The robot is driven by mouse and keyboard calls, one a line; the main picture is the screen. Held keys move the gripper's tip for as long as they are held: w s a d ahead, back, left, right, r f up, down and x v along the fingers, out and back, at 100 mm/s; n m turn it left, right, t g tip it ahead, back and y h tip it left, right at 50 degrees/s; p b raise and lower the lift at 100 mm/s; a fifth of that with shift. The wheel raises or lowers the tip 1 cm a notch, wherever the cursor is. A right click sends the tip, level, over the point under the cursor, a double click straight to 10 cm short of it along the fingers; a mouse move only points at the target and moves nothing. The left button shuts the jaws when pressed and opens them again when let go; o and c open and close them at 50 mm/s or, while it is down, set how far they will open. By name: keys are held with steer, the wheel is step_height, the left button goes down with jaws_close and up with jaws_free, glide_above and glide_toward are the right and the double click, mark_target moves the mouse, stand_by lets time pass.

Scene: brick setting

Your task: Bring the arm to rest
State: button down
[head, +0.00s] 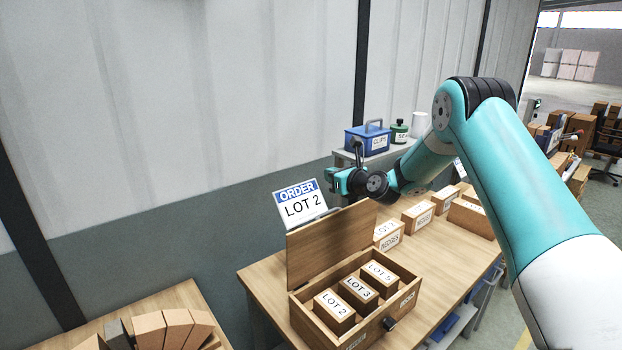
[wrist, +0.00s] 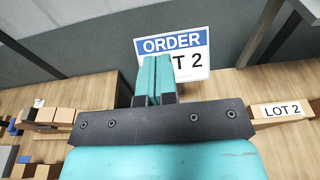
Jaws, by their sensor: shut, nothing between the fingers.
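My gripper (wrist: 154,82) is shut and empty in the wrist view, its two teal fingers pressed together. In the head view my gripper (head: 336,181) is at the end of the teal arm, raised above the wooden table (head: 262,274), just right of the order sign (head: 300,204). The sign reads "ORDER LOT 2" and also shows in the wrist view (wrist: 172,45), partly hidden behind the fingers. The arm reaches in from the right, bent at a high elbow.
An open wooden box (head: 372,330) holds blocks labelled LOT 2 (head: 334,305), LOT 3 (head: 358,289) and LOT 5 (head: 380,274); its lid (head: 322,245) stands up below my gripper. A blue CLIPS box (head: 368,139) sits on a shelf behind. A wall borders the left.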

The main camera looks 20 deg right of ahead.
steer(key=s+a+f+n+g+y+b, duration=0.25)
steer(key=s+a+n+g+b, duration=0.75)
steer(key=s+a+n, duration=1.1)
steer(key=s+f+n+g+h+b, duration=0.1)
steer(key=s+f+n+g+b, duration=0.1)
steer(key=s+n, duration=0.7)
steer(key=s+f+n+g+h+b, duration=0.1)
steer(key=s+f+n+g+b, duration=0.2)
steer(key=s+n, duration=0.6)
steer(key=s+d+f+b, duration=0.1)
steer(key=s+f+b, duration=0.1)
steer(key=s, duration=0.7)
steer(key=shift+s+n+h+b, duration=0.35)
steer(key=shift+n+b, duration=0.05)
steer(key=shift+b, duration=0.5)
